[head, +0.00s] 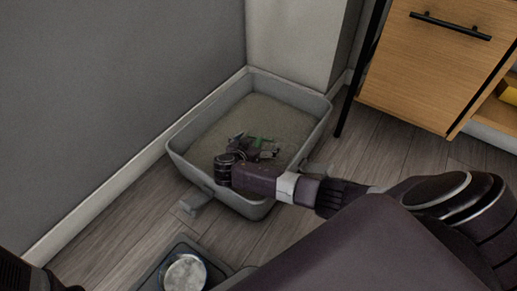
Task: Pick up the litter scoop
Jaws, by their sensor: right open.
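A small green piece (263,141), which looks like part of the litter scoop, shows at the fingers of my right gripper (268,150). The rest of the scoop is hidden by the gripper or too small to make out. My right gripper is open, low over the sand of the grey litter box (179,151). Its fingers are around or beside the green piece; I cannot tell which.
The litter box stands on the wood floor (130,222) by the grey wall and white baseboard. A wooden cabinet (425,65) with a black handle is at upper right. A grey tray with a shiny round bowl (185,273) sits at the bottom.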

